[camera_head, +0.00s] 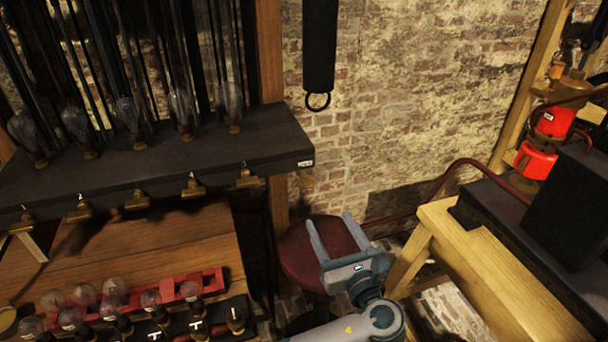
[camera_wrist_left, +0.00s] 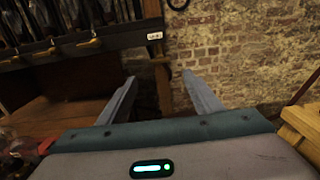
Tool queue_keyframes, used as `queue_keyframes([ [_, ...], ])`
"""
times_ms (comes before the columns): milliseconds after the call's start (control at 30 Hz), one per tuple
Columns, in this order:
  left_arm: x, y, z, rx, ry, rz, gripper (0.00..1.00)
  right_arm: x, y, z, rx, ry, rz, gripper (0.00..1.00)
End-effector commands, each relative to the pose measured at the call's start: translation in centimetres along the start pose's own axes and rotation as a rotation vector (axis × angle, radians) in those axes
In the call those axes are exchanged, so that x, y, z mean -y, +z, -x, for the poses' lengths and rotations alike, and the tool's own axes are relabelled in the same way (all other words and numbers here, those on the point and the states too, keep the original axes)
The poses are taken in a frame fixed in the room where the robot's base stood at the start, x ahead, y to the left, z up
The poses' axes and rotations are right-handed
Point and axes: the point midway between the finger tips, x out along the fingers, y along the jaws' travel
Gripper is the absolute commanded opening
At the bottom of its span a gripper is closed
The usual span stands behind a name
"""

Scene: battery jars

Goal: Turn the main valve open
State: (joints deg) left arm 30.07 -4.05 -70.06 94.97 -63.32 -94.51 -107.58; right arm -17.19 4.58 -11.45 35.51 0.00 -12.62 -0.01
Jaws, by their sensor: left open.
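No part is clearly marked as the main valve. My left gripper (camera_head: 330,222) is open and empty, below and right of the shelf end, apart from the taps. Its fingers also show in the left wrist view (camera_wrist_left: 159,78). My right gripper is not in view.
Below the shelf, a wooden table (camera_head: 150,240) holds bulbs in a red rack (camera_head: 205,281). A round red stool (camera_head: 300,255) stands behind my left gripper. A wooden bench (camera_head: 490,270) and red apparatus (camera_head: 537,160) are right. A black strap with a ring (camera_head: 319,50) hangs above.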

Motion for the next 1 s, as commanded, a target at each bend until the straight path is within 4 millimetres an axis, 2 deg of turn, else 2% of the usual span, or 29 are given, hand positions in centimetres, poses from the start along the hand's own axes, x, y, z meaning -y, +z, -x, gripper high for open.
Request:
queue_keyframes([
  [367, 0.0, 0.0, -0.1, 0.0, 0.001, -0.002, 0.59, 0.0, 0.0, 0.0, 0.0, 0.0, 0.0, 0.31],
  [567, -0.1, 0.1, -1.3, 0.001, 0.003, -0.005, 0.59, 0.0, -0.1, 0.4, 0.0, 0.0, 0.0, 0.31],
  [767, -0.1, 0.2, -3.8, 0.001, 0.003, -0.005, 0.59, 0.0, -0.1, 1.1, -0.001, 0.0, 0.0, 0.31],
  [1000, -0.1, 0.2, -8.0, 0.002, 0.004, -0.005, 0.59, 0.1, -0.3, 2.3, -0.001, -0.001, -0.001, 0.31],
])
